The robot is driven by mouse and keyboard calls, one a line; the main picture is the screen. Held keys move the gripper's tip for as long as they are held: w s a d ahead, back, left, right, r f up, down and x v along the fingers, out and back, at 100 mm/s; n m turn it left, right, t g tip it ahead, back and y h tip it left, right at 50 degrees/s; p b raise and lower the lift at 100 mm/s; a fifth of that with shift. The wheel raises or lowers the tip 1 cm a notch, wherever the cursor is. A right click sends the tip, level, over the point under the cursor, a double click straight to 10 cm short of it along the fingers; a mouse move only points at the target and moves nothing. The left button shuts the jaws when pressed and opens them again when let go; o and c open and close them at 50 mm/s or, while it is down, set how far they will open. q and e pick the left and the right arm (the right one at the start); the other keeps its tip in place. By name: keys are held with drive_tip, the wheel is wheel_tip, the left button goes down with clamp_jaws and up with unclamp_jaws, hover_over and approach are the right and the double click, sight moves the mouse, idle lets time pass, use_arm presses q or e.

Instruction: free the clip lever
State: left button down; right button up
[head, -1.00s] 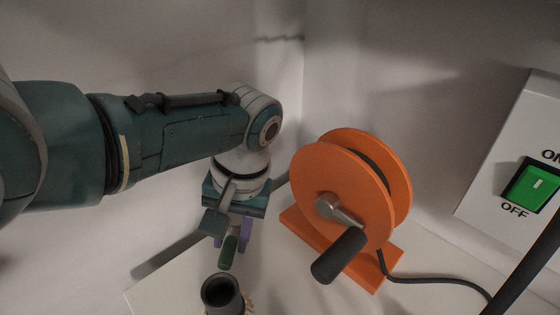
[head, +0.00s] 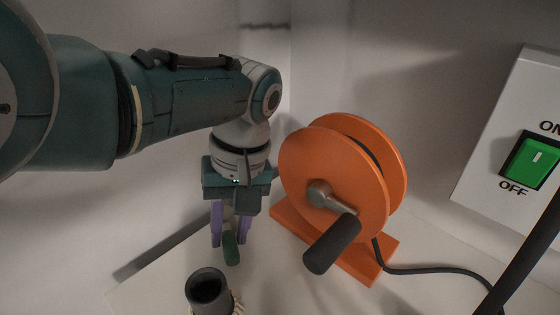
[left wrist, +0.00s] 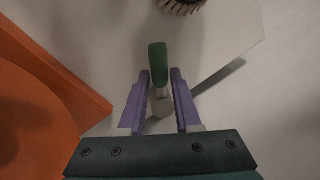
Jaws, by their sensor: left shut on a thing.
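A lever with a green grip (head: 230,248), taken as the clip lever, stands near the wall left of the orange reel. In the left wrist view its green end (left wrist: 158,62) points away from the gripper, and its pale lower part lies between the fingers. My left gripper (head: 230,238), with purple fingers, reaches down from above and is shut on this lever. In the left wrist view the two fingertips (left wrist: 160,74) flank it, one on each side. The lever's base and whatever holds it are hidden by the gripper. My right gripper is not in view.
An orange cable reel (head: 335,180) with a dark crank handle stands close right of the gripper. A dark hollow cylinder (head: 207,288) with pale bristles is in front. A grey switch box (head: 500,130) with a green switch is at right. Walls close off the back.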

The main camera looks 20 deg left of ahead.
use_arm(q)
drive_tip(key=c, duration=0.6)
unclamp_jaws()
drive_tip(key=shift+r, duration=0.1)
drive_tip(key=r+p, duration=0.2)
drive_tip(key=r, duration=0.1)
drive_tip(key=d+r+p, duration=0.1)
drive_tip(key=r+p, duration=0.1)
drive_tip(key=r, duration=0.1)
drive_tip(key=w+r+p, duration=0.1)
drive_tip(key=r, duration=0.2)
drive_tip(key=shift+w+d+r+p, duration=0.1)
drive_tip(key=shift+d+r+p, duration=0.2)
drive_tip(key=shift+d+p, duration=0.1)
